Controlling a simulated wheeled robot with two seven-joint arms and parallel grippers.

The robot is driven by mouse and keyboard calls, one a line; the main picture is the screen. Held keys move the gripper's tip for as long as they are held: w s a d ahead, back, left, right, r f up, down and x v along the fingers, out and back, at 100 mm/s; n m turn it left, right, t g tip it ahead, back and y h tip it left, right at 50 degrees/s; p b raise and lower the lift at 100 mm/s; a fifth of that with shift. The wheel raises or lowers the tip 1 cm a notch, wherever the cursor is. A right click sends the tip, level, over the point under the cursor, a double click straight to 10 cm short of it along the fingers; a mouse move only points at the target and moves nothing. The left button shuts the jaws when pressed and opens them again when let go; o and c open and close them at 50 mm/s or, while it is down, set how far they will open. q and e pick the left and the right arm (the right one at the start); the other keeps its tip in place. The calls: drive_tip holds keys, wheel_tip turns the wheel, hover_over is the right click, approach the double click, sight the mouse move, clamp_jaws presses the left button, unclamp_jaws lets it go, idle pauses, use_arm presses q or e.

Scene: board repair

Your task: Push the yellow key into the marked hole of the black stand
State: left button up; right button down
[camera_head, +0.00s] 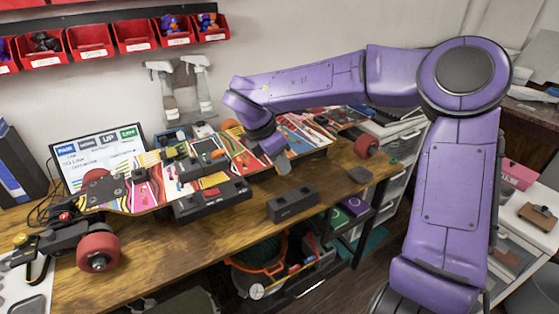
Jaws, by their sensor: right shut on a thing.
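My right gripper (283,163) reaches down over the table's back half, by the right part of a colourful skateboard deck. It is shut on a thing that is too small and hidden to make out. I cannot pick out the yellow key for sure in this view. A small black block with holes in its top (292,205), which may be the black stand, sits near the table's front edge, below and slightly right of the gripper and apart from it. A marking on a hole is too small to tell. My left gripper is not in view.
The skateboard deck (150,190) lies across the wooden table (150,262) with red wheels. A longer black block (212,202) stands left of the small one. A tablet-like screen (98,153) and spray bottles (182,88) are behind. The table's front left is mostly bare.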

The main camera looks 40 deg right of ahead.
drive_tip(key=shift+f+b, duration=3.1)
drive_tip(key=shift+f, duration=0.45)
drive_tip(key=shift+f+b, duration=0.65)
drive_tip(key=shift+b, duration=0.05)
drive_tip(key=shift+f+b, duration=0.55)
drive_tip(key=shift+b, duration=0.4)
drive_tip(key=shift+f+b, duration=0.45)
drive_tip(key=c, duration=0.6)
unclamp_jaws()
drive_tip(key=shift+r, duration=0.15)
drive_tip(key=shift+r+p, duration=1)
drive_tip(key=shift+r, duration=0.5)
